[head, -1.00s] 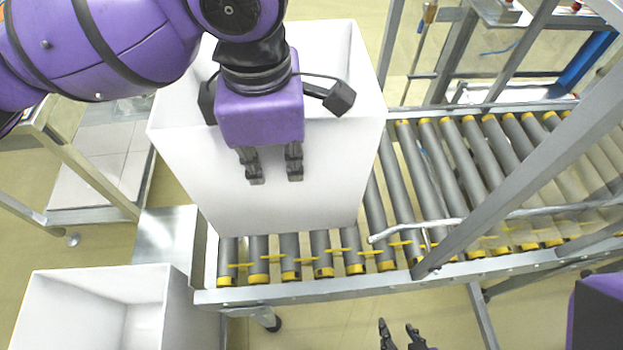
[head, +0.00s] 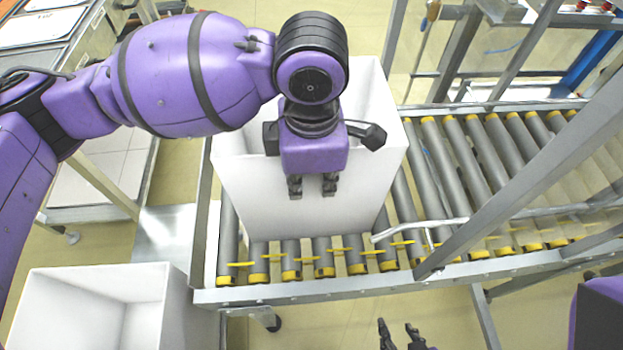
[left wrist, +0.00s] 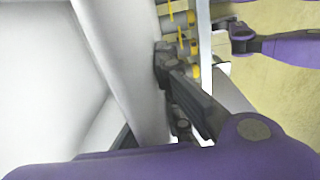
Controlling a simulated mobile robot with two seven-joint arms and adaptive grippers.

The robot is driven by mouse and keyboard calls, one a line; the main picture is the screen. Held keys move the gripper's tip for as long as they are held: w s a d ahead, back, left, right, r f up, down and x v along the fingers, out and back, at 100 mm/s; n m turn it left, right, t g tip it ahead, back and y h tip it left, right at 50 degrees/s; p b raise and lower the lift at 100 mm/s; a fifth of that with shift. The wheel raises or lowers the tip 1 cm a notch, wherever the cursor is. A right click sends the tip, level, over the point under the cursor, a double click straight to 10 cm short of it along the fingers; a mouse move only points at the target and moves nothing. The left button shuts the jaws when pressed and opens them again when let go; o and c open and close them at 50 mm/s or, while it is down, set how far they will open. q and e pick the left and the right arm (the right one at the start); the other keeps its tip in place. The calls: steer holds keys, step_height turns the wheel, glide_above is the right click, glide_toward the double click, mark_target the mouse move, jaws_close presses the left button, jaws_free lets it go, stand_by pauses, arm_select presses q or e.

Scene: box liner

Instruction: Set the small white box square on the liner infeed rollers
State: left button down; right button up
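The small white box (head: 300,205) is open-topped and stands upright over the left end of the infeed rollers (head: 400,190). Its near lower edge runs roughly along the conveyor's front rail; I cannot tell whether its base touches. My left gripper (head: 313,186) is at the box's near wall, two fingertips against the outer face; any finger inside is hidden. In the left wrist view the gripper (left wrist: 172,95) lies along the box wall (left wrist: 125,60). My right gripper (head: 398,332) is empty, its fingertips apart, in front of the conveyor.
Another open white box (head: 90,310) stands at the lower left. A grey diagonal frame bar (head: 520,180) crosses above the rollers on the right, with a bent metal rod (head: 430,226) near it. The rollers between the box and the bar are clear.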

arm_select(q)
steer(key=shift+f, duration=0.1)
arm_select(e)
steer(key=shift+s, duration=0.15)
arm_select(q)
steer(key=c, duration=2)
jaws_free()
steer(key=shift+c, duration=0.2)
steer(key=shift+o, duration=0.3)
arm_select(e)
steer(key=shift+s+d+f, duration=0.1)
steer(key=shift+s, duration=0.3)
arm_select(q)
step_height(320, 180, up, 11)
steer(key=shift+r+p, duration=0.1)
steer(key=shift+p, duration=0.5)
steer(key=shift+s+r, duration=0.1)
steer(key=shift+r, duration=0.5)
arm_select(e)
steer(key=shift+w+r, duration=0.15)
steer(key=shift+r, duration=0.5)
